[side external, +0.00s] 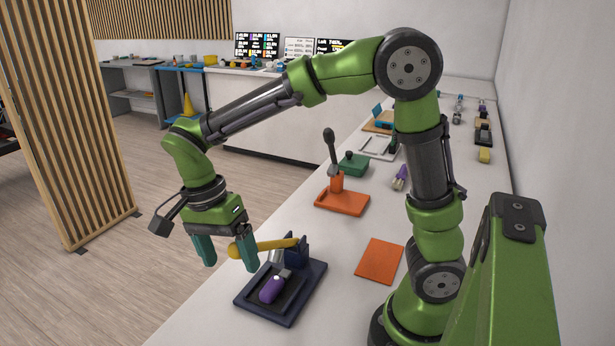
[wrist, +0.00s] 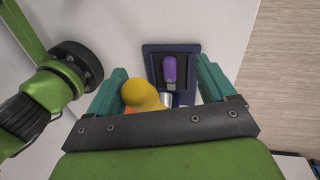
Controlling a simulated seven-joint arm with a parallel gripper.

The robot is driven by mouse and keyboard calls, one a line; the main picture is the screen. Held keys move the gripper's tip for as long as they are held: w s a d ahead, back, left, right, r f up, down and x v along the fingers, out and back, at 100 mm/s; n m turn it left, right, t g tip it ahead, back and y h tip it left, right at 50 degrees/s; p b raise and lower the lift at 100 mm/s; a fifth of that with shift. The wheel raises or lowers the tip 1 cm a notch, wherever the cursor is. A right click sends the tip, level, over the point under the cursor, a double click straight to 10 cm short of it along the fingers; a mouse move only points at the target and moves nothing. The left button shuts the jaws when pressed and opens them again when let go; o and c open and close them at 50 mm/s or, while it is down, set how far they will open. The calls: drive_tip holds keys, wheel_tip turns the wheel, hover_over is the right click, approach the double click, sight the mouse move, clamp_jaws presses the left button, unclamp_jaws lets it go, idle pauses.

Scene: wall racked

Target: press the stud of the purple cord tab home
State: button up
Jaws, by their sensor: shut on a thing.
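The purple cord tab (side external: 270,290) lies in the dark recess of a navy press base (side external: 243,307) on the white counter. In the wrist view the tab (wrist: 169,68) shows between my fingers, farther off, in the base (wrist: 150,48). A yellow lever handle (side external: 268,245) runs from the navy upright (side external: 303,250) into my gripper (side external: 230,260). My gripper is shut on the handle, whose rounded end (wrist: 142,95) shows beside the left finger in the wrist view. A grey metal piece sits by the tab's end. The stud's seating is too small to tell.
An orange pad (side external: 380,260) lies right of the press. Behind are an orange-based lever tool (side external: 342,202), a green block (side external: 353,164) and another purple item (side external: 400,177). A slatted screen (side external: 60,120) stands at left. Bare counter lies around the press.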

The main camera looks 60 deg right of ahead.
drive_tip(key=shift+w+d+r, duration=0.15)
drive_tip(key=shift+w+r, duration=0.1)
drive_tip(key=shift+r, duration=0.4)
drive_tip(key=shift+w+d+r, duration=0.15)
drive_tip(key=shift+w+r, duration=0.1)
drive_tip(key=shift+r, duration=0.4)
drive_tip(key=shift+w+d+r, duration=0.15)
drive_tip(key=shift+w+r, duration=0.1)
drive_tip(key=shift+r, duration=0.4)
drive_tip(key=shift+o, duration=1.2)
drive_tip(key=shift+d+v, duration=0.2)
drive_tip(key=shift+v, duration=0.55)
drive_tip(key=shift+d+v, duration=0.15)
drive_tip(key=shift+v, duration=0.6)
drive_tip(key=shift+d+v, duration=0.2)
drive_tip(key=shift+v, duration=0.55)
drive_tip(key=shift+r, duration=0.25)
drive_tip(key=shift+c, duration=1.2)
drive_tip(key=shift+s, duration=0.1)
